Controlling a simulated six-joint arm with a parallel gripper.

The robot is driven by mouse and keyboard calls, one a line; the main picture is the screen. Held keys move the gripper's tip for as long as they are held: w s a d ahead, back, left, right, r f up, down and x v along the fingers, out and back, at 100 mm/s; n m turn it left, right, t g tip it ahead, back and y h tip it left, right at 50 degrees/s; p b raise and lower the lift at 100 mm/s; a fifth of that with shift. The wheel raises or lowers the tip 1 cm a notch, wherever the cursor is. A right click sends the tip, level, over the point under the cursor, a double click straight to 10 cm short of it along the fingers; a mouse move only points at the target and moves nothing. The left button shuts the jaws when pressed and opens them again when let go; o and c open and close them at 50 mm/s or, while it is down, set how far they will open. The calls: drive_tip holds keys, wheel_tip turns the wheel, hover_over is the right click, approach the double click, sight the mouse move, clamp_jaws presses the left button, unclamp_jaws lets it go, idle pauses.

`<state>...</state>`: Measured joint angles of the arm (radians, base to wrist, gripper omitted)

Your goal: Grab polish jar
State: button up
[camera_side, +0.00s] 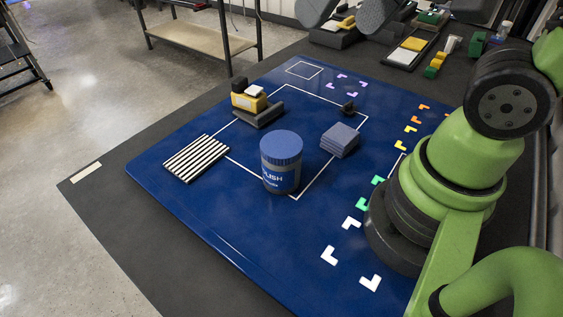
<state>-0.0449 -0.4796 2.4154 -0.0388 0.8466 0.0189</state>
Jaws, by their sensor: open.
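The polish jar (281,164) stands upright on the blue mat (230,225). It is a blue-grey tub with a ribbed blue lid and a label whose visible letters end in "ISH". It stands near the front corner of a large white outline on the mat, with clear mat around it. Nothing touches the jar. My green arm comes in along the right side of the view.
A set of striped light rods (197,158) lies left of the jar. A folded blue-grey cloth-like stack (340,140) lies right of it. A yellow and black tool (250,98) with a dark block (260,115) stands behind. The mat's front is clear.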

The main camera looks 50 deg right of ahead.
drive_tip(key=w+a+f+n+g, duration=0.1)
drive_tip(key=w+f+g, duration=0.2)
drive_tip(key=w+f, duration=0.35)
drive_tip(key=n+g+h, duration=0.2)
hover_over(282, 143)
drive_tip(key=f, duration=0.7)
drive_tip(key=shift+w+a+f, duration=0.1)
drive_tip(key=shift+w+f, duration=0.1)
drive_tip(key=shift+w, duration=0.15)
drive_tip(key=shift+g, duration=0.3)
wheel_tip(282, 143, down, 5)
drive_tip(key=shift+f, duration=0.1)
drive_tip(key=f, duration=0.4)
drive_tip(key=shift+s, duration=0.35)
drive_tip(key=shift+f, duration=0.7)
drive_tip(key=shift+c, duration=0.5)
drive_tip(key=c, duration=1.1)
